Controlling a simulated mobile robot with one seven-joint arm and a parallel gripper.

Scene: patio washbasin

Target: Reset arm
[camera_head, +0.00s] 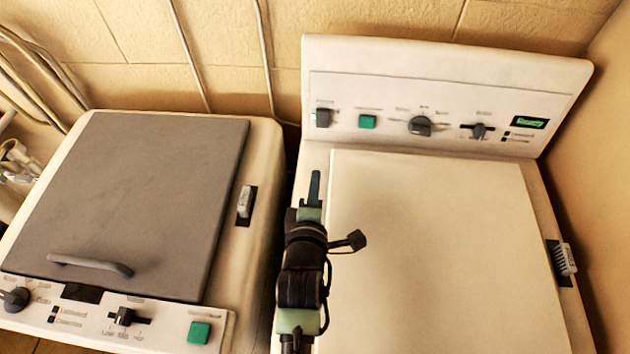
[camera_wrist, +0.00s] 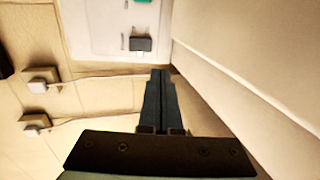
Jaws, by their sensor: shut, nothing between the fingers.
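My gripper (camera_head: 315,186) is near the left edge of the right-hand white machine's top in the head view, with my arm coming up from the bottom. In the wrist view its two dark fingers (camera_wrist: 160,72) lie together, with nothing between them. The fingers point toward the control panel (camera_wrist: 110,35) at the back of the machine. I cannot tell how far the fingertips are from the machine's surface.
The left machine has a closed grey lid (camera_head: 140,190) with a handle (camera_head: 90,264). Cables (camera_head: 265,60) run along the tan wall behind. Pipes stand at the far left.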

